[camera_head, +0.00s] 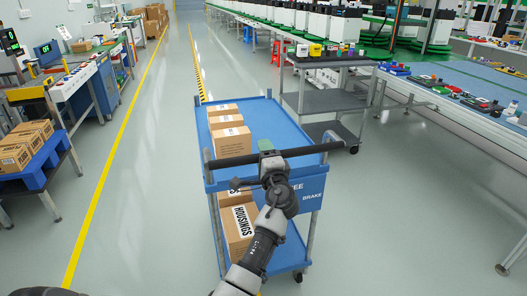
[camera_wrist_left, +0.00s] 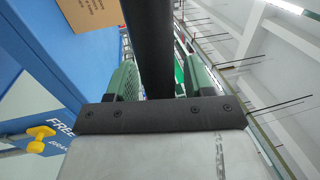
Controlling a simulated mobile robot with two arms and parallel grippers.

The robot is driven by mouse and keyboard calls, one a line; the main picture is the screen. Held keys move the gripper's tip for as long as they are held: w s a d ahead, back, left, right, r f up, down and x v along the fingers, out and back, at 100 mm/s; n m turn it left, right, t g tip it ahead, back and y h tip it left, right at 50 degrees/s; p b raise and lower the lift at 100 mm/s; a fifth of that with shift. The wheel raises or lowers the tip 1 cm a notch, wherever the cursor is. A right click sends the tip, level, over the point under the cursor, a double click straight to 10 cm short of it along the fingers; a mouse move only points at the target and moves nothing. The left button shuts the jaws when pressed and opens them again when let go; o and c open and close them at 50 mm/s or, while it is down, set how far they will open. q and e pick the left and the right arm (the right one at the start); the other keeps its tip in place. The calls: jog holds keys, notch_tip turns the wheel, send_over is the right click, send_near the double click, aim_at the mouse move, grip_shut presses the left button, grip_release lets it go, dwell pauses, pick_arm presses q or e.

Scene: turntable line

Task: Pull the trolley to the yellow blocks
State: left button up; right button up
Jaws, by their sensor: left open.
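The blue trolley (camera_head: 258,110) stands in the aisle ahead of me, with boxes on its top and lower shelves. Its dark push handle (camera_head: 314,149) crosses its near end. My left gripper (camera_head: 267,152) is at the middle of this handle. In the left wrist view the handle bar (camera_wrist_left: 153,40) runs between the two green fingers of the open gripper (camera_wrist_left: 160,80), with gaps at the sides. A yellow knob (camera_wrist_left: 41,132) shows beside the trolley's blue panel. I cannot make out yellow blocks. My right gripper is not in view.
A grey cart (camera_head: 325,100) stands close to the trolley's right, before a conveyor line (camera_head: 440,100). A blue stand with boxes (camera_head: 35,170) and workbenches (camera_head: 90,80) line the left. A yellow floor line (camera_head: 100,190) bounds the aisle. Floor left of the trolley is clear.

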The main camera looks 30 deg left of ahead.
pick_arm(q)
jog(key=shift+w+a+r, duration=0.1)
jog(key=shift+w+a, duration=0.1)
jog(key=shift+a, duration=0.05)
grip_shut()
dwell(0.3)
